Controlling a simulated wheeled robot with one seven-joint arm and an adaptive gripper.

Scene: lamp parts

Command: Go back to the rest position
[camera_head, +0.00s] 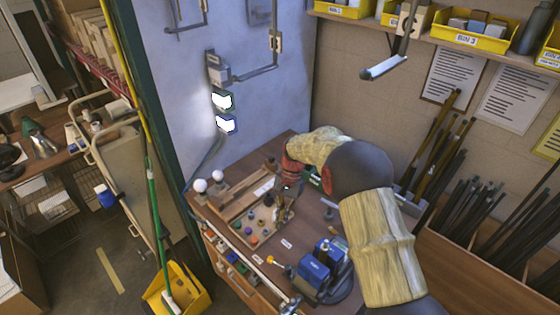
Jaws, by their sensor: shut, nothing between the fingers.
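My arm reaches from the lower right over the workbench (310,255). My gripper (281,214) points down at the right side of a shallow wooden parts tray (238,216). It is shut and nothing shows between its fingers. I cannot tell whether the fingertips touch the tray. My forearm hides part of the bench behind it. Two white bulbs (200,185) stand at the bench's left edge.
A blue vise-like device (315,270) stands at the bench front, close to my arm. Lamp arms (384,67) hang from the wall above. Yellow bins (480,40) line a shelf at upper right. Dark rods (490,215) stand at right. A yellow dustpan (180,290) lies on the floor.

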